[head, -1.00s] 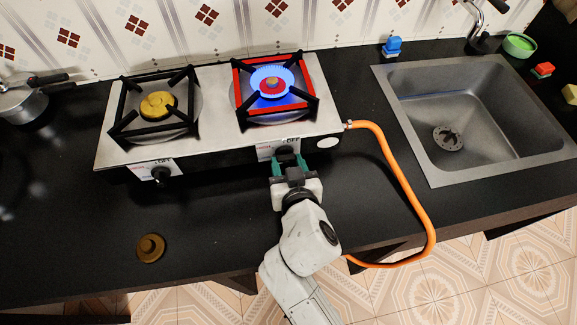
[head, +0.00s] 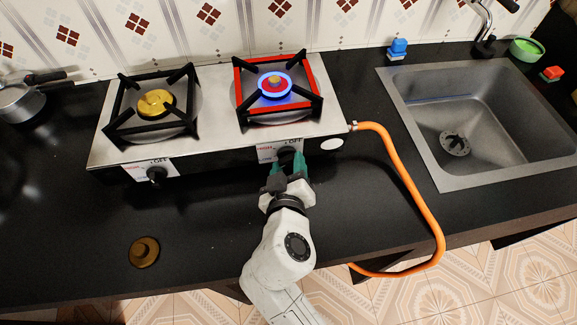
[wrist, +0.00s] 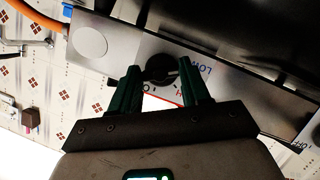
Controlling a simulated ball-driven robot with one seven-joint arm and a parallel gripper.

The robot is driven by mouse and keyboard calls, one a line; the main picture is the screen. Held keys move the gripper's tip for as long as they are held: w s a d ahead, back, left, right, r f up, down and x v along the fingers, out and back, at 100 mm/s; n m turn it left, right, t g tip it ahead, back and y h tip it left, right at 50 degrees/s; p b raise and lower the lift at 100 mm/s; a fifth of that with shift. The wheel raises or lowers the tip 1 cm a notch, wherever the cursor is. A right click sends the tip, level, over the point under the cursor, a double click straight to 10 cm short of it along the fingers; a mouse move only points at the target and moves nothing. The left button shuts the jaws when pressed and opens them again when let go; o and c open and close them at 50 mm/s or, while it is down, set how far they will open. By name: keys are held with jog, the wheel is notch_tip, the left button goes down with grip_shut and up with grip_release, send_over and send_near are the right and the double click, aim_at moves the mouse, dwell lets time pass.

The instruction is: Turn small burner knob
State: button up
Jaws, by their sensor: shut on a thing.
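A two-burner stove (head: 215,110) stands against the tiled wall. Its right burner (head: 275,84) has a red frame under its black grate and shows a low blue flame ring. Below it, on the front panel, is the right black knob (head: 286,153), with printed labels around it. The knob also shows in the wrist view (wrist: 160,67). My gripper (head: 288,165) has its green fingers closed on either side of this knob, partly hiding it in the head view. The left burner (head: 155,102) has a yellow cap and is unlit. The left knob (head: 157,175) is free.
An orange gas hose (head: 405,180) curves from the stove's right side down over the counter edge, to the right of my arm. A brown round cap (head: 144,252) lies on the counter at left. A sink (head: 470,70) is at right, a pot (head: 20,103) far left.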

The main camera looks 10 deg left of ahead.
dwell(0.3)
jog(key=o, duration=1.1)
jog(key=shift+c, duration=0.2)
jog(key=v, duration=1)
jog(key=shift+s+r+b, duration=0.2)
jog(key=shift+s+b, duration=0.15)
jog(key=shift+s, duration=0.05)
